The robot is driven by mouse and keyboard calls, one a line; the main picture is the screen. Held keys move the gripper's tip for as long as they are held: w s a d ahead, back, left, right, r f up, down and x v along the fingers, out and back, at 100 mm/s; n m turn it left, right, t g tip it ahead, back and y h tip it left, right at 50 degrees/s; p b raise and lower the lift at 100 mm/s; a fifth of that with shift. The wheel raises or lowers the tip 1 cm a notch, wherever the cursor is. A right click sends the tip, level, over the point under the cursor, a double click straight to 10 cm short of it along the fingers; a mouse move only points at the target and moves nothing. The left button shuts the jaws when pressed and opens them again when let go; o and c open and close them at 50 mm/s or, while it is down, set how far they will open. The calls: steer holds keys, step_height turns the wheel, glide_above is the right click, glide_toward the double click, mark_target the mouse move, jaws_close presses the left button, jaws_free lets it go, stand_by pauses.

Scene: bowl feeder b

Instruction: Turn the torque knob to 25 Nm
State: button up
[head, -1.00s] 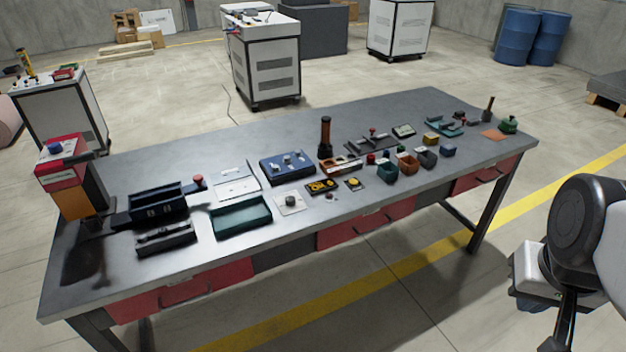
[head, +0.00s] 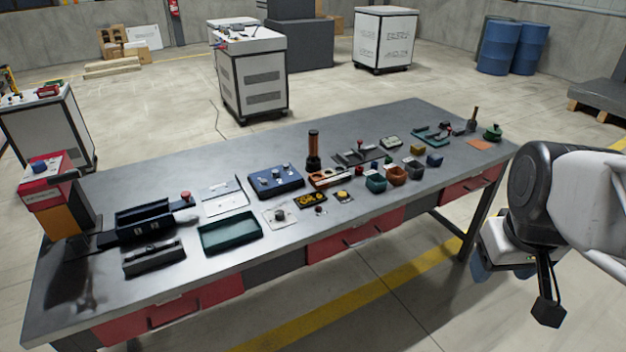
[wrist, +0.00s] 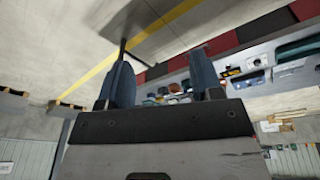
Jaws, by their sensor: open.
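A single dark round knob (head: 280,215) stands on a small pale square plate at the table's front edge, left of the middle, in the head view. A blue box (head: 272,183) with several small knobs sits just behind it. No scale or Nm marking is readable on either, so I cannot tell which is the torque knob or its setting. My gripper (wrist: 160,65) is open and empty in the wrist view, its two blue fingers wide apart. In the head view it hangs at the right, off the table's front side, far from both knobs.
The grey table (head: 130,190) carries a green tray (head: 230,232), a black slotted block (head: 153,258), small coloured bins (head: 397,176) and a red-orange machine (head: 52,200). Floor in front of the table is clear. Blue barrels (head: 512,47) and white cabinets stand behind.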

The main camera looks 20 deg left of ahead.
steer(key=w+a+n, duration=0.9)
steer(key=w, duration=0.5)
steer(key=n+g, duration=0.2)
steer(key=n, duration=2.2)
glide_above(280, 213)
step_height(280, 213, down, 22)
steer(key=shift+w+a+f, duration=0.1)
steer(key=shift+a, duration=0.05)
steer(key=shift+f, duration=0.15)
steer(key=shift+f, duration=3.75)
steer(key=shift+c, duration=0.2)
